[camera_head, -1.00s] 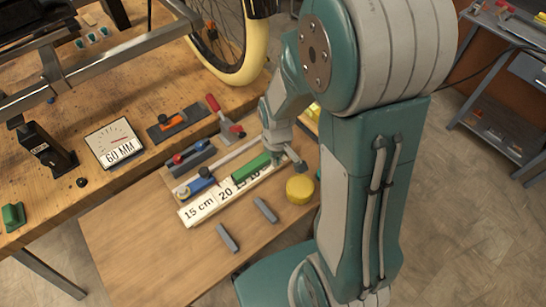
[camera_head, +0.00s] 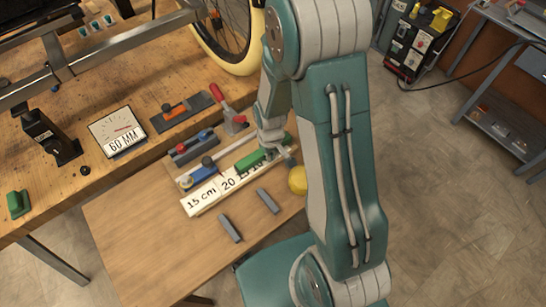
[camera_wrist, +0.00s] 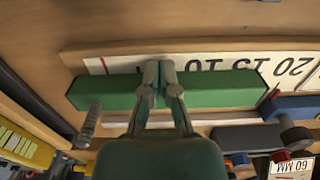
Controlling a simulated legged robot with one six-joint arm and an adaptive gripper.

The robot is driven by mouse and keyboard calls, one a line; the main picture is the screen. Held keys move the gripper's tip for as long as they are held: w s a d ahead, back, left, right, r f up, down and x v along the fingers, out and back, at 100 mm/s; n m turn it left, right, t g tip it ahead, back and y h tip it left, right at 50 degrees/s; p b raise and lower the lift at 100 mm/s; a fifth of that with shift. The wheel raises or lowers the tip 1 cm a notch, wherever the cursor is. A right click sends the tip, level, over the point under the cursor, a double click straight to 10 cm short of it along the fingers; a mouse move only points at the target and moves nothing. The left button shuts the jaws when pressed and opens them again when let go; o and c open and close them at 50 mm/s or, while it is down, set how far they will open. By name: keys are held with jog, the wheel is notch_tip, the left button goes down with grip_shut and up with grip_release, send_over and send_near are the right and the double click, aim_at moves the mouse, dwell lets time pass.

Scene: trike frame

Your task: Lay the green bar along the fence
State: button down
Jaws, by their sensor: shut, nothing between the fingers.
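The green bar (camera_head: 249,161) lies lengthwise along the numbered white ruler strip (camera_head: 206,197), covering part of its figures in the wrist view. The bar (camera_wrist: 225,91) has its right end close to a blue block (camera_wrist: 293,106) there; I cannot tell if they touch. A pale straight rail (camera_wrist: 205,119), which looks like the fence, runs along the bar's lower side in the wrist view; contact is unclear. My gripper (camera_head: 281,153) is at the bar's far part. In the wrist view its fingertips (camera_wrist: 158,70) are together over the bar, with nothing between them.
Two grey blocks (camera_head: 229,228) lie on the lower wooden table. A yellow disc (camera_head: 298,180) is partly hidden by my arm. A red-handled clamp (camera_head: 226,108) and a 60 MM gauge (camera_head: 118,132) are on or near the bench. The table's front left is clear.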

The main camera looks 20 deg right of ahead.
jog(key=shift+w+a, duration=0.25)
jog(key=shift+w, duration=0.5)
jog(key=shift+w+a, duration=0.2)
jog(key=shift+w, duration=0.5)
jog(key=shift+s, duration=0.1)
